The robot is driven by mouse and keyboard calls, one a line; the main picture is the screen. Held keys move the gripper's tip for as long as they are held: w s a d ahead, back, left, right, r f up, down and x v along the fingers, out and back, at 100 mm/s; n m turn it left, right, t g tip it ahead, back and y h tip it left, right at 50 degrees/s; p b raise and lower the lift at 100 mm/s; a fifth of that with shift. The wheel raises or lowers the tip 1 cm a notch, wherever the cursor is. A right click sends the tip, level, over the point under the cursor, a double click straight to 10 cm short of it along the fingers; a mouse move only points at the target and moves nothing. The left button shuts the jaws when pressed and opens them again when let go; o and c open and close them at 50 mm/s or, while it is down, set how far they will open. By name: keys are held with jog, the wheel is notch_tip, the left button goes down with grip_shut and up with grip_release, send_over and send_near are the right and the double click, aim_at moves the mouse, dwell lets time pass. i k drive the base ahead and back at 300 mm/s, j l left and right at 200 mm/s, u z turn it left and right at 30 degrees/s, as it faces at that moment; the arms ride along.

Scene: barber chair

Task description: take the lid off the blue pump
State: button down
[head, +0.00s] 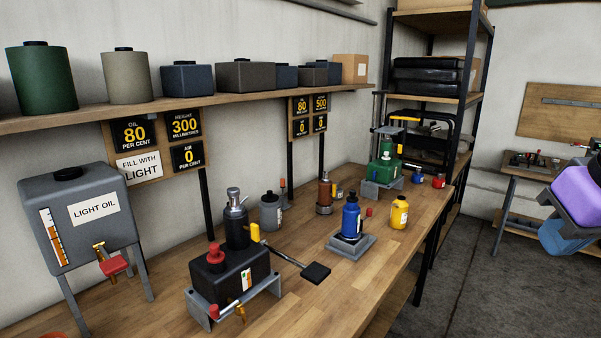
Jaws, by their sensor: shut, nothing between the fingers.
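The blue pump (351,220) stands upright in a grey base (350,246) on the wooden bench, right of the middle in the head view. Part of my own arm shows at the right edge, away from the bench. My gripper's fingers do not show in this view.
A yellow bottle (399,213) stands close right of the pump, and a small red piece shows just behind it. Left of it are a black-and-red pump unit (231,279) and a lever with a black pad (315,273). The bench (340,290) front is clear.

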aim_at(352, 198)
jog(key=i+l+u, duration=0.15)
jog(key=u, duration=0.25)
jog(key=i+l+u, duration=0.1)
jog(key=u, duration=0.3)
jog(key=l+u, duration=0.4)
jog(key=i+l+u, duration=0.15)
jog(key=l, duration=0.85)
jog(key=i+l+u, duration=0.2)
jog(key=l, duration=0.75)
jog(key=l+u, duration=0.15)
jog(key=l, duration=0.85)
